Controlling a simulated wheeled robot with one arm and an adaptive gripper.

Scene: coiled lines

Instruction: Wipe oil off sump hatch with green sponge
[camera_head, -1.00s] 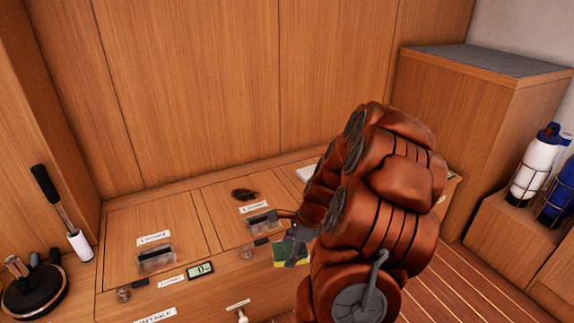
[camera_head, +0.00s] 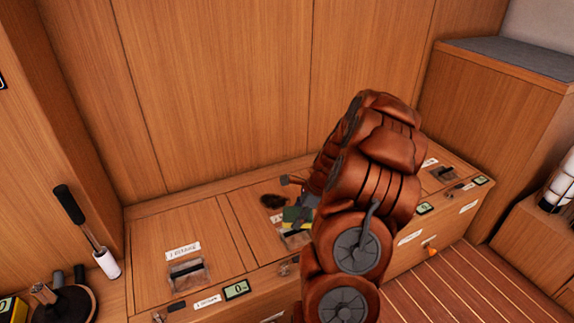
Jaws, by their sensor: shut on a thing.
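A dark brown oil patch (camera_head: 273,201) lies on the middle hatch (camera_head: 250,220) of the wooden bench. The hatch's label is too small to read. My gripper (camera_head: 300,204) is shut on the green sponge (camera_head: 292,216), whose yellow part also shows. The sponge is at the right of the hatch, just right of and nearer than the oil patch. I cannot tell whether it touches the hatch surface. My arm hides part of the gripper and the bench to the right of it.
A left hatch (camera_head: 165,235) has a clear handle box (camera_head: 188,273). A small display (camera_head: 236,289) sits on the front edge. A rod with a black grip (camera_head: 70,205) and a dark round object (camera_head: 62,303) stand at the left. A tall cabinet (camera_head: 490,110) stands at the right.

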